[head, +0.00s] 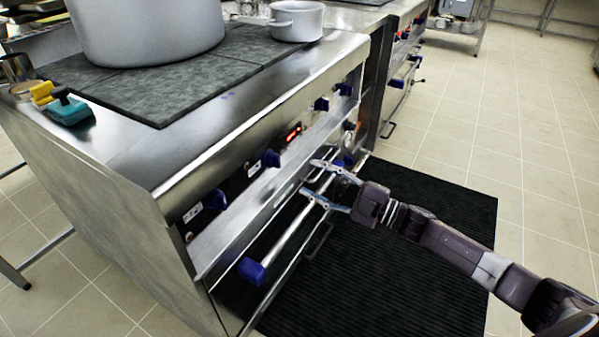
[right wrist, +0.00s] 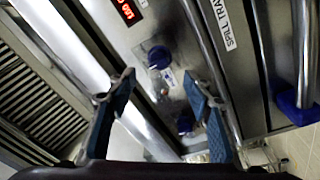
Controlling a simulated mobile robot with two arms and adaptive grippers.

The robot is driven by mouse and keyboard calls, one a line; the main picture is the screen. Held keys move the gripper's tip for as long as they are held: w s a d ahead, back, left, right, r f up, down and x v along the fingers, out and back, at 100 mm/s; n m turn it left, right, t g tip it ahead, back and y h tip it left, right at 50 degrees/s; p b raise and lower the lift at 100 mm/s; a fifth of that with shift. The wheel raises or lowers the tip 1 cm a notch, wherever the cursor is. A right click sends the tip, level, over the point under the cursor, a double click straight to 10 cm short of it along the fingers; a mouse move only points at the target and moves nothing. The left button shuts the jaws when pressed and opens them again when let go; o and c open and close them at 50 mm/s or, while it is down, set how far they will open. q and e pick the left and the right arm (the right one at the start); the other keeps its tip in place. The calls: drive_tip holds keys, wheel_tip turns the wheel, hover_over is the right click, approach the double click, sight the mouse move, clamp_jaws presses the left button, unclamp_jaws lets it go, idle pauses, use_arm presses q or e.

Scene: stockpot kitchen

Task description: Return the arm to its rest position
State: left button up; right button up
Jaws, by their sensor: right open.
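My right gripper (head: 319,180) is open and empty in the head view, in front of the steel stove (head: 250,130). Its arm (head: 440,240) comes in from the lower right. The fingers are close to the stove's front rail, and I cannot tell whether they touch it. In the right wrist view the two fingers of my right gripper (right wrist: 158,95) are spread apart, with the stove's front panel and a blue knob (right wrist: 159,57) beyond them. My left gripper is not in view.
A large stockpot (head: 145,30) and a small saucepan (head: 297,20) stand on the stove top. Yellow and teal items (head: 65,107) lie at its left corner. A black ribbed mat (head: 400,285) covers the floor in front. Tiled floor (head: 540,130) at the right is clear.

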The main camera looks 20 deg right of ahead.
drive_tip(key=shift+v, duration=0.8)
